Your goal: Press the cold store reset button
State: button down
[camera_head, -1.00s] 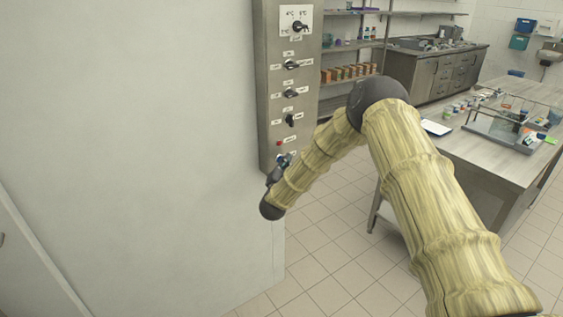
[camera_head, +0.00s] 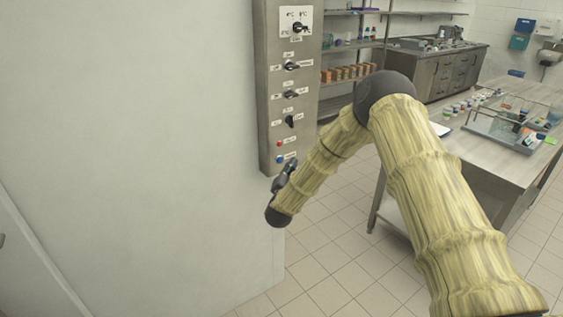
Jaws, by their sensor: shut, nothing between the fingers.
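The grey metal control panel (camera_head: 268,100) hangs at the end of the pale wall. Near its bottom are a small red button (camera_head: 279,143) and, below it, a blue button (camera_head: 279,159), each with a white label beside it. The labels are too small to read, so I cannot tell which is the reset button. My gripper (camera_head: 292,164) is small and dark at the panel's lower right edge, just right of and slightly below the blue button. It is shut and empty. Both buttons show clear of it; I cannot tell its exact distance from the panel.
Several black rotary knobs (camera_head: 291,67) sit higher on the panel. The large pale wall (camera_head: 130,150) fills the left. A steel table (camera_head: 480,150) with jars and a tray stands at the right. Shelves and a counter (camera_head: 440,75) are behind. Tiled floor (camera_head: 330,250) is open below.

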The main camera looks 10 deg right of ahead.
jog(key=shift+s+d, duration=0.25)
jog(key=shift+s, duration=0.35)
jog(key=shift+s+d, duration=0.2)
jog(key=shift+s, duration=0.45)
jog(key=shift+s+d, duration=0.25)
jog(key=shift+s, duration=0.35)
jog(key=s+a+f+n+g+y, duration=0.4)
jog(key=s+f, duration=0.9)
jog(key=f, duration=0.1)
jog(key=s+a+f+n+g+y, duration=0.3)
jog(key=s+f+n+g+y, duration=0.1)
jog(key=s+f, duration=0.9)
jog(key=s+f+n+g, duration=0.1)
jog(key=s+g, duration=0.2)
jog(key=s, duration=0.8)
jog(key=s+d+f+n+g, duration=0.1)
jog(key=s+f+g, duration=0.1)
jog(key=s, duration=1)
jog(key=s+f+n+g, duration=0.1)
jog(key=s+g, duration=0.3)
jog(key=s, duration=0.7)
jog(key=shift+s+d+f+n+g, duration=0.15)
jog(key=shift+d+f+n+g, duration=0.25)
jog(key=shift+n, duration=0.1)
